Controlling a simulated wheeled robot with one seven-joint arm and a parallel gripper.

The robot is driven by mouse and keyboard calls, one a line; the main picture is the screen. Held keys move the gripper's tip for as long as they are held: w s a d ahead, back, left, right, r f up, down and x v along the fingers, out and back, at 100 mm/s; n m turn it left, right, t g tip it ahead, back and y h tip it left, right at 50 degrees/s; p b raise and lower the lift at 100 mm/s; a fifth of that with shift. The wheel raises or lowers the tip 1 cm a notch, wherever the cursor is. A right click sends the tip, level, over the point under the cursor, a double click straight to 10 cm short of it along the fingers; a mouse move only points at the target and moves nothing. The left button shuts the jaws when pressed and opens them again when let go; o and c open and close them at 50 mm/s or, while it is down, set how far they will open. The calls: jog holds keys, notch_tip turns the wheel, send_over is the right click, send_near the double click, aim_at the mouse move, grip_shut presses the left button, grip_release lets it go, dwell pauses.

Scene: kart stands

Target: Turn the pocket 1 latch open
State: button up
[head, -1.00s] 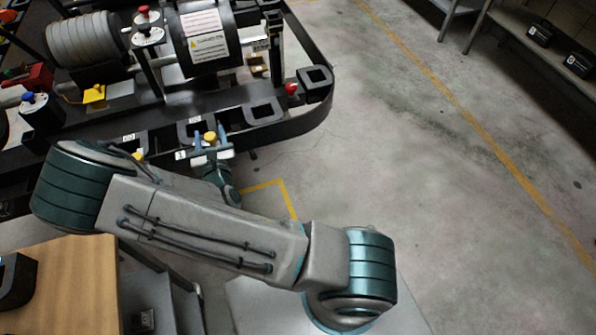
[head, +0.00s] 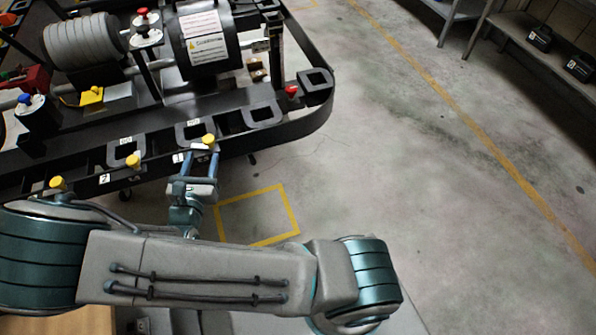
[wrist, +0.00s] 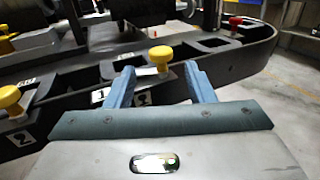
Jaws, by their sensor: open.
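A yellow latch knob (head: 208,140) stands on the kart's black side rail (head: 258,138). In the wrist view the knob (wrist: 160,55) shows between and just beyond the two blue fingertips, apart from them. My gripper (head: 198,160) is open and empty on the near side of the rail; its fingers also show in the wrist view (wrist: 159,75). A small plate marked 1 (wrist: 98,97) sits left of the fingers. Whether the latch is turned I cannot tell.
More yellow knobs (head: 133,161) (head: 57,183) line the rail to the left, and a red knob (head: 291,91) stands to the right. Black square pockets (head: 262,115) sit along the rail. The concrete floor (head: 400,170) to the right is clear. Shelves (head: 545,50) stand at the far right.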

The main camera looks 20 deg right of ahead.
jog(key=d+v, duration=0.1)
jog(key=v, duration=0.5)
jog(key=s+d+r+m+g+h+b, duration=0.1)
jog(key=s+d+r+m+g, duration=0.15)
jog(key=d+m+g, duration=0.55)
jog(key=s+d+r+m+g+h+b, duration=0.1)
jog(key=s+d+m+g+h+b, duration=0.15)
jog(key=d+m+g, duration=0.55)
jog(key=s+d+r+m+t+y+b, duration=0.1)
jog(key=s+d+r+m+y, duration=0.3)
jog(key=m+y, duration=0.6)
jog(key=shift+s+d+r+m+b, duration=0.25)
jog(key=shift+s+r+m, duration=0.7)
jog(key=shift+s+m, duration=0.6)
jog(key=shift+w, duration=0.2)
